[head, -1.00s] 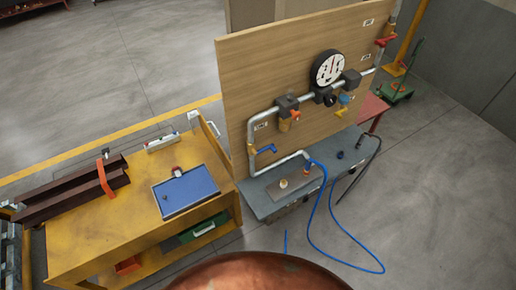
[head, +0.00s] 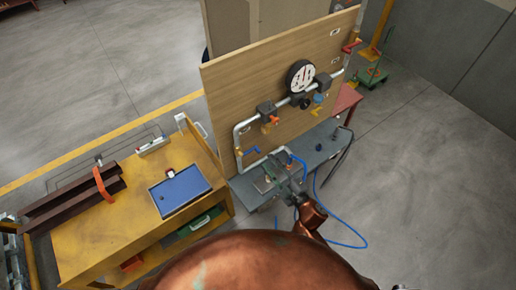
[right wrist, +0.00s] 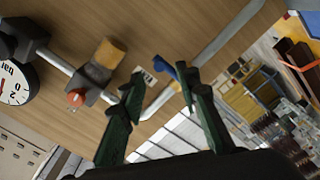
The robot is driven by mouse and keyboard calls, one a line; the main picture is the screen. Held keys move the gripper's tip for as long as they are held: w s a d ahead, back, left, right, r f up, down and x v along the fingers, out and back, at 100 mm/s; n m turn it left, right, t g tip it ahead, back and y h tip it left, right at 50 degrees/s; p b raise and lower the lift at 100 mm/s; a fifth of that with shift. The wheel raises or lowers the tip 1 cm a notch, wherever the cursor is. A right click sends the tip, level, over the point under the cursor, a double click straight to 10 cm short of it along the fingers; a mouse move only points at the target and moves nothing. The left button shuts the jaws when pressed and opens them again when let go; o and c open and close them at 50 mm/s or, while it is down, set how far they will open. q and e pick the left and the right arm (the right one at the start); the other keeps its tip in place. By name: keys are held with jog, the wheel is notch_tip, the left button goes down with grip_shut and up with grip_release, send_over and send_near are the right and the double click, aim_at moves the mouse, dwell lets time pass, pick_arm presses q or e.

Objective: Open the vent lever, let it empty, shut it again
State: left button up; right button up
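A wooden panel carries a grey pipe run with several coloured levers; labels are too small to read, so I cannot tell which lever is the vent. A blue lever (head: 251,151) sits on the lower left pipe; it also shows in the right wrist view (right wrist: 184,76). An orange-red handle (head: 274,119) is on the valve above it, and a red lever (head: 350,46) is at the upper right. My right gripper (head: 272,172) is in front of the panel's lower left, over the bench. In the right wrist view its green fingers (right wrist: 164,80) are apart and empty, facing the blue lever. My left gripper is not in view.
A round white gauge (head: 301,75) is on the pipe. A grey bench (head: 322,147) runs below the panel, with a blue hose (head: 347,244) hanging to the floor. A yellow workbench (head: 102,226) with a blue tray (head: 181,190) stands at the left.

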aim_at(258, 150)
jog(key=shift+p+x, duration=0.65)
jog(key=shift+x, duration=3.25)
jog(key=shift+a+r, duration=0.1)
jog(key=shift+r, duration=0.1)
jog(key=c, duration=0.8)
jog(key=shift+r, duration=0.1)
grip_shut()
